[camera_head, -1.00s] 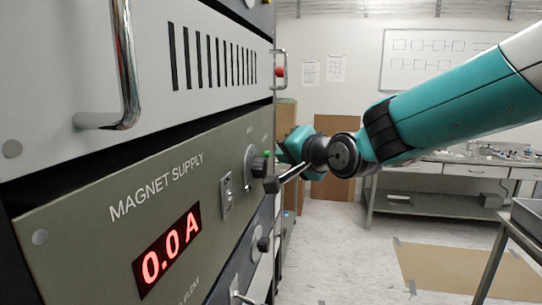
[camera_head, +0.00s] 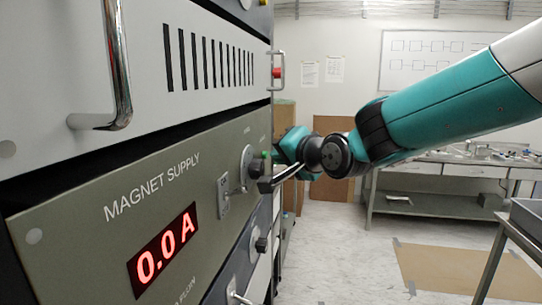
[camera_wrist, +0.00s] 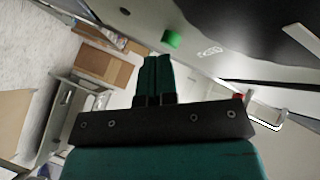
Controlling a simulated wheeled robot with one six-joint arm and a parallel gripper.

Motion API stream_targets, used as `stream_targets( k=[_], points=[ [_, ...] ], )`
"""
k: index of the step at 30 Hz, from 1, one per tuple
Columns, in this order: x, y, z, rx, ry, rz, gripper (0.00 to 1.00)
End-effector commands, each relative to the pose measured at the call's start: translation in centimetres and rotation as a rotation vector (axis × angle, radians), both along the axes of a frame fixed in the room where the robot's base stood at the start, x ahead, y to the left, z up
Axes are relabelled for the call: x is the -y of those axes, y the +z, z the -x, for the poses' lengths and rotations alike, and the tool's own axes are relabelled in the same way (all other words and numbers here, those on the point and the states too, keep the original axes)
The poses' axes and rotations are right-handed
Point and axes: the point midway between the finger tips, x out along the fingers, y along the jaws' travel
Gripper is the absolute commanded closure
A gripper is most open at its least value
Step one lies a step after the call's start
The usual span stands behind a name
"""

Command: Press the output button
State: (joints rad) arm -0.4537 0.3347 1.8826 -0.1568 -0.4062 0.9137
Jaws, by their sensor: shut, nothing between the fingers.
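The magnet supply panel (camera_head: 120,225) is olive-grey with a red display reading 0.0 A (camera_head: 163,250). A small green button (camera_head: 265,154) sits at the panel's right end. It also shows in the wrist view (camera_wrist: 172,39), just beyond and a little right of my fingertips. My gripper (camera_head: 266,186) is shut and empty, with its tip close to the panel's right end, below the green button in the head view. In the wrist view my two dark fingers (camera_wrist: 157,62) lie together. I cannot tell whether they touch the panel.
A round knob (camera_head: 248,167) and a small switch plate (camera_head: 223,196) are left of my gripper tip. Metal handles (camera_head: 119,70) stick out from the rack. A red button (camera_head: 276,73) is higher up.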

Motion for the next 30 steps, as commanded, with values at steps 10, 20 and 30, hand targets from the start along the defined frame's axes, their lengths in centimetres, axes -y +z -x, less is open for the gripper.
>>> stream_targets(
  k=[10, 20, 30],
  points=[
    [-1.2, 0.3, 0.0, 0.005, 0.011, -0.013, 1.00],
    [-2.1, 0.3, 0.0, 0.008, 0.009, -0.009, 1.00],
    [-2.7, 0.0, 0.1, 0.008, 0.009, -0.006, 1.00]
  ],
)
